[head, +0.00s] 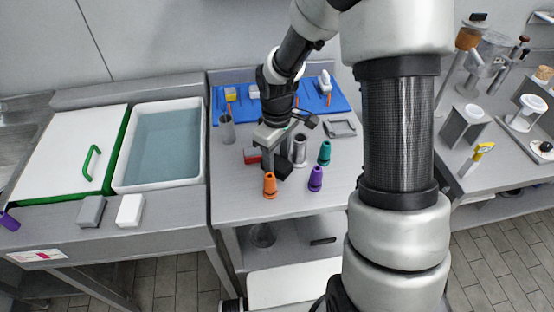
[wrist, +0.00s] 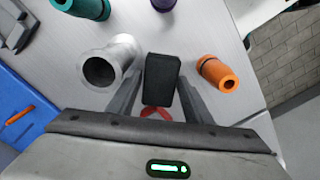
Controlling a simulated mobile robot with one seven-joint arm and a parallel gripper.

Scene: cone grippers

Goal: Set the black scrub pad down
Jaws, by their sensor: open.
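The black scrub pad (wrist: 162,80) stands between the two fingers of my gripper (wrist: 160,88) in the wrist view, with slim gaps beside it. The fingers are open and do not appear to pinch it. In the head view the pad (head: 286,170) shows as a dark block low beside my gripper (head: 272,152), over the grey table (head: 235,195). Its underside is hidden, so contact with the table is not clear. A small red piece (wrist: 155,113) shows behind the pad in the wrist view.
A metal cylinder (head: 300,151) stands close beside the gripper. A red block (head: 251,156) is left of the gripper. A blue mat (head: 345,103) lies behind; a water basin (head: 160,150) is at left.

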